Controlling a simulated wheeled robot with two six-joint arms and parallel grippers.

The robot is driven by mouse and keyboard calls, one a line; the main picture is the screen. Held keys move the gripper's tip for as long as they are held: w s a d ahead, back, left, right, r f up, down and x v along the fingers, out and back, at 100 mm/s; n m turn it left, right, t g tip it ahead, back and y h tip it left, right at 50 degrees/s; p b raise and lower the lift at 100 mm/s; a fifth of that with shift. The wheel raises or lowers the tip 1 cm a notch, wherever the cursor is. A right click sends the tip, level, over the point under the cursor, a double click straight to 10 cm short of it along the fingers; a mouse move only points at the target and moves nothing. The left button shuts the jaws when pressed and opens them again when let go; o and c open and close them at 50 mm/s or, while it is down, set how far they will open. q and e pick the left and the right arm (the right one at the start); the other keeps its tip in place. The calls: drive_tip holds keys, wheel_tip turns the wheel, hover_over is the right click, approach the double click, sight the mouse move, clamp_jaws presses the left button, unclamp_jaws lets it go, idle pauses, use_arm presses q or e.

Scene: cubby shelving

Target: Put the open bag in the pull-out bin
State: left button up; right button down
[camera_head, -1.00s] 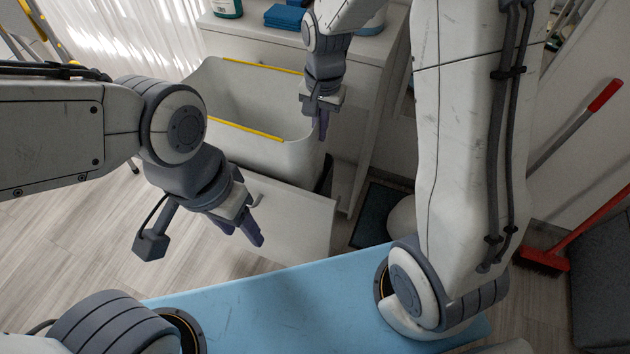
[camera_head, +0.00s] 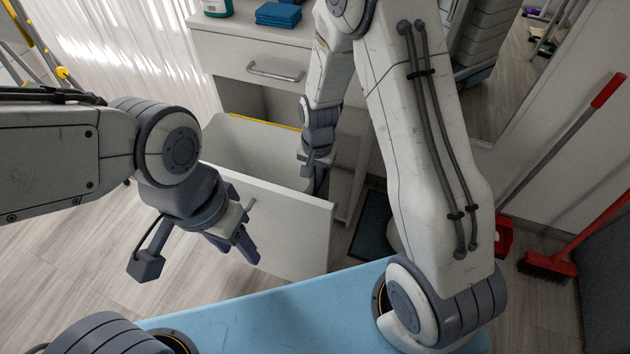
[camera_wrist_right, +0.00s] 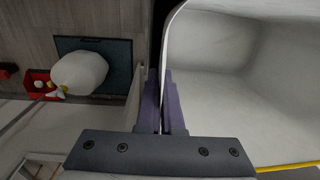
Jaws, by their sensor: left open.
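The open bag (camera_head: 250,150) is pale, roomy and stiff-looking, with a yellow strip along its edge. It sits low behind the white front panel (camera_head: 290,225) of the pull-out bin, which stands out from the cabinet; the panel hides its lower part. My right gripper (camera_head: 320,182) is at the bag's right side. In the right wrist view my right gripper's fingers (camera_wrist_right: 162,108) close on either side of the bag's rim, and the empty-looking inside of the bag (camera_wrist_right: 235,85) shows to the right. My left gripper (camera_head: 238,243) is open and empty in front of the panel.
A white cabinet (camera_head: 240,45) with a closed handled drawer stands behind, blue cloths (camera_head: 278,14) on top. In the right wrist view a white rounded bundle (camera_wrist_right: 78,72) lies on a dark mat (camera_wrist_right: 118,58) beside a red dustpan (camera_wrist_right: 38,84). A red broom (camera_head: 548,265) stands right.

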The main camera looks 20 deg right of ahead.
drive_tip(key=shift+f, duration=0.75)
drive_tip(key=c, duration=1.1)
unclamp_jaws()
drive_tip(key=shift+r, duration=0.1)
drive_tip(key=shift+s+d, duration=0.1)
